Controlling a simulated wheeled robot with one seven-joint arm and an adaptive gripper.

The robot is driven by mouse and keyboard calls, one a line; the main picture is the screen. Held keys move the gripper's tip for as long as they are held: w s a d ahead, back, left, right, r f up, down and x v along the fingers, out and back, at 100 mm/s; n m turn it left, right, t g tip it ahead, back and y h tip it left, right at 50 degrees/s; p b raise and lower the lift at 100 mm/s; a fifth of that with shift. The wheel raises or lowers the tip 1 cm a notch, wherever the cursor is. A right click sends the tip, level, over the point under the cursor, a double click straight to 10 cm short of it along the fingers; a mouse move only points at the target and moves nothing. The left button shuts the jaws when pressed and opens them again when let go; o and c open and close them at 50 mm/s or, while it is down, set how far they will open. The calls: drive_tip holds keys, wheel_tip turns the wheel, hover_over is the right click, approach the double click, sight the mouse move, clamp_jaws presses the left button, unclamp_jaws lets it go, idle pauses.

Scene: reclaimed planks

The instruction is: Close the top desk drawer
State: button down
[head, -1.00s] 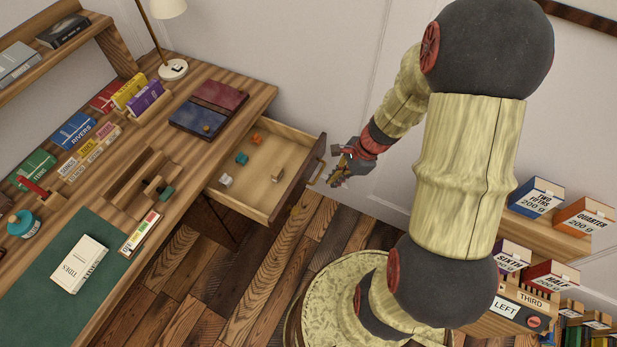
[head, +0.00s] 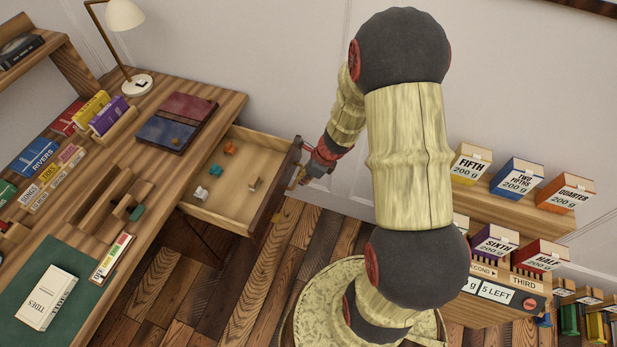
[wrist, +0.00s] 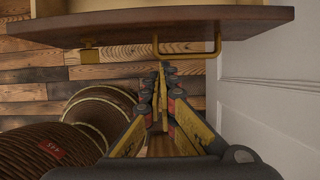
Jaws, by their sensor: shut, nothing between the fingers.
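The top desk drawer (head: 231,199) is pulled out from the right end of the wooden desk (head: 160,215). It holds several small pieces. Its dark front (wrist: 120,27) spans the top of the wrist view, with a brass handle (wrist: 187,53) hanging at its right half. My gripper (head: 303,180) is shut and empty, just outside the drawer front near the handle. In the wrist view its fingertips (wrist: 163,68) point at the front, a little below and left of the handle's middle. I cannot tell whether they touch it.
A shelf of labelled boxes (head: 515,178) stands at the right. The wall (wrist: 270,90) is close on the right in the wrist view. Plank floor (head: 200,290) is open below the drawer.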

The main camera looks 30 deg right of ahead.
sight(292, 187)
drive_tip(key=shift+w+a+f+b, duration=0.15)
drive_tip(key=shift+w+a+f, duration=0.1)
drive_tip(key=shift+w+a, duration=0.3)
drive_tip(key=shift+w+a+f+b, duration=0.2)
drive_tip(key=shift+w+a, duration=0.15)
drive_tip(key=shift+w, duration=0.3)
drive_tip(key=shift+w+a+f+b, duration=0.15)
drive_tip(key=shift+w+a+f, duration=0.1)
drive_tip(key=shift+w+a, duration=0.3)
drive_tip(key=shift+d, duration=0.1)
drive_tip(key=shift+w, duration=0.15)
drive_tip(key=w+a+p, duration=0.6)
drive_tip(key=w+a, duration=0.1)
drive_tip(key=w, duration=0.3)
drive_tip(key=w+a+p, duration=0.7)
drive_tip(key=w, duration=0.3)
drive_tip(key=shift+a, duration=0.35)
drive_tip(key=shift+d, duration=0.1)
